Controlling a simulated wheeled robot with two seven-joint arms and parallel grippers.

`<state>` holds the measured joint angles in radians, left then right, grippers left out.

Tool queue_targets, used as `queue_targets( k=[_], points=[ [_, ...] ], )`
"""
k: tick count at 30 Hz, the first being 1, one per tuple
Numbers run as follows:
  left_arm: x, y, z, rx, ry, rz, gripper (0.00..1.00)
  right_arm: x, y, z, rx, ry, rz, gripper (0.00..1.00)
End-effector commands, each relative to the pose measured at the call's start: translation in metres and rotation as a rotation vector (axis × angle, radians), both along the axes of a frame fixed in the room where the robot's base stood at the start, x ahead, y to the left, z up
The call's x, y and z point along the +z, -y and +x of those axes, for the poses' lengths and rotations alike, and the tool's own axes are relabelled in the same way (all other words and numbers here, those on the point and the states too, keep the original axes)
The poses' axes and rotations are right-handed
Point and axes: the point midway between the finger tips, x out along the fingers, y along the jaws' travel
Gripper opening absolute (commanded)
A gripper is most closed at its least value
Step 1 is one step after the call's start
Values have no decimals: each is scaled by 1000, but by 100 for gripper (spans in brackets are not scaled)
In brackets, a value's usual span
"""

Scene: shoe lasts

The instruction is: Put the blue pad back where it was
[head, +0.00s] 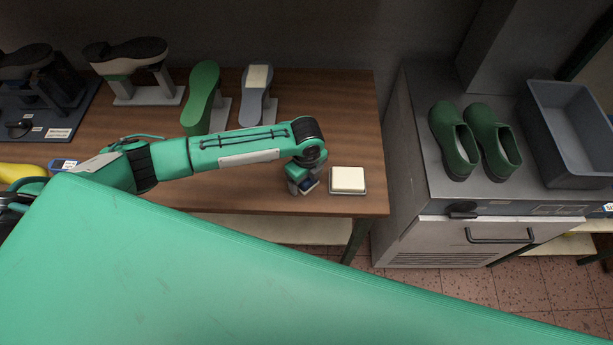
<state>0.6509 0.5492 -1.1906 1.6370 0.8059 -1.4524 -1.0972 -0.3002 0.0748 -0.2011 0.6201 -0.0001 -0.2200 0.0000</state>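My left gripper (304,182) points down over the front right of the wooden bench. It is small and partly hidden by its own wrist. A small dark blue piece (309,185) with a pale edge shows at its fingertips. It may be the blue pad, but I cannot tell for sure, nor whether the fingers are closed on it. Just right of it, a cream pad (348,178) lies on a small grey tray (348,194). Another cream pad (258,77) sits on a grey-blue last (252,104). My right gripper is out of view.
A green last (202,95) and a dark shoe on a stand (128,52) are at the bench's back. Green clogs (455,143) and a grey bin (570,130) stand on the metal cabinet to the right. My large green surface covers the foreground.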

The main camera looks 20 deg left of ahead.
Motion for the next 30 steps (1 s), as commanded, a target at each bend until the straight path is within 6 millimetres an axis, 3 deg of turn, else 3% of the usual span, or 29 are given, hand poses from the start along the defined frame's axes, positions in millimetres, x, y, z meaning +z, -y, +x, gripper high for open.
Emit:
queue_targets(
  k=[8, 21, 30],
  points=[
    [14, 0, 1, 0, 3, -1, 78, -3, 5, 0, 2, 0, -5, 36],
    [102, 0, 1, -1, 4, -2, 78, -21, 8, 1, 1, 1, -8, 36],
    [124, 0, 0, 1, 0, 0, 78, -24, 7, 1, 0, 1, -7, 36]
  ],
)
